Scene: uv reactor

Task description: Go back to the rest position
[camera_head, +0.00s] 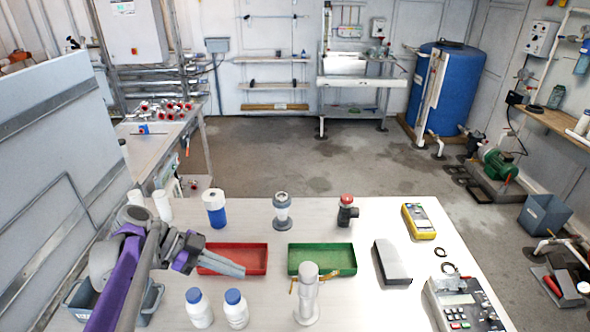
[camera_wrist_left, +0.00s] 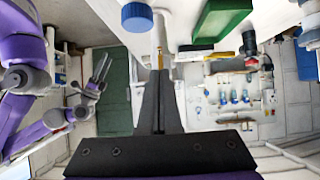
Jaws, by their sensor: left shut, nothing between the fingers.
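My left gripper (camera_head: 240,270) reaches in from the left in the head view, on its purple and grey arm. Its fingers hang over the front of the red tray (camera_head: 250,247) and hide part of it. The fingers are together with nothing between them; the left wrist view also shows them as one dark, closed pair (camera_wrist_left: 158,80). Also in the left wrist view, my right gripper (camera_wrist_left: 104,65) shows small at the left on a purple arm. Whether its fingers are apart is too small to tell.
A green tray (camera_head: 335,249) is right of the red one. Two white bottles with blue caps (camera_head: 200,314) (camera_head: 236,315) and a white fitting (camera_head: 307,300) stand in front. A grey block (camera_head: 391,262), yellow meter (camera_head: 418,221) and instrument box (camera_head: 465,305) lie at right.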

